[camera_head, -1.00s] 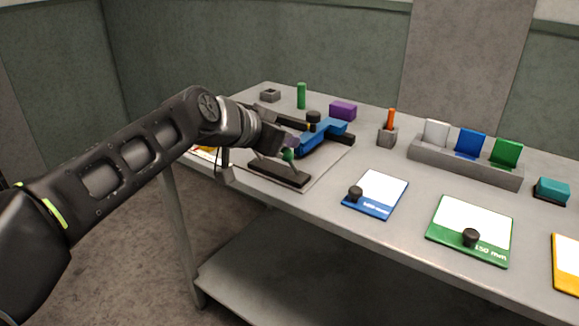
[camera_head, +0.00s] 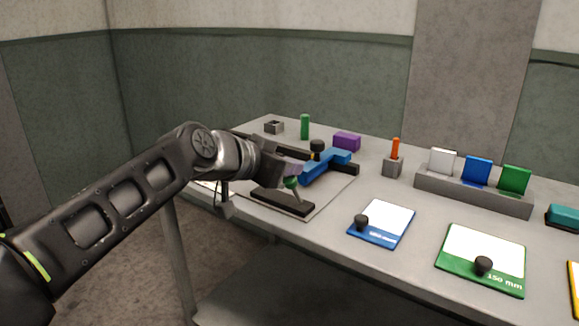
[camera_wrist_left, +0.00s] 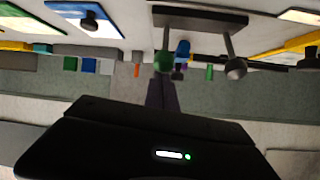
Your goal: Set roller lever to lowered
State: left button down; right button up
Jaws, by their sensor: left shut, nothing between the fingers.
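A lever with a green ball knob (camera_head: 291,183) rises from a long dark base (camera_head: 283,203) on a grey plate near the table's left end. In the left wrist view the green knob (camera_wrist_left: 163,62) is straight past my fingertips, and a second rod with a grey ball (camera_wrist_left: 236,68) is tilted out from the same dark base (camera_wrist_left: 200,17). My left gripper (camera_head: 302,168) is shut and empty, its fingers close above the green knob. The wrist view also shows its closed fingers (camera_wrist_left: 162,85); whether they touch the knob I cannot tell. My right gripper is not in view.
Behind the lever lies a blue part (camera_head: 328,164) with a black knob beside it. A purple block (camera_head: 347,141), green cylinder (camera_head: 304,126) and grey rack (camera_head: 470,191) stand farther back. Blue-edged (camera_head: 381,222) and green-edged (camera_head: 483,258) plates lie to the right.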

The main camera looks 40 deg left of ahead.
pick_arm(q)
jog(key=s+r+p, duration=0.2)
jog(key=s+r, duration=0.4)
jog(key=r, duration=0.1)
jog(key=shift+s+d, duration=0.15)
jog(key=shift+r, duration=0.1)
dwell(0.5)
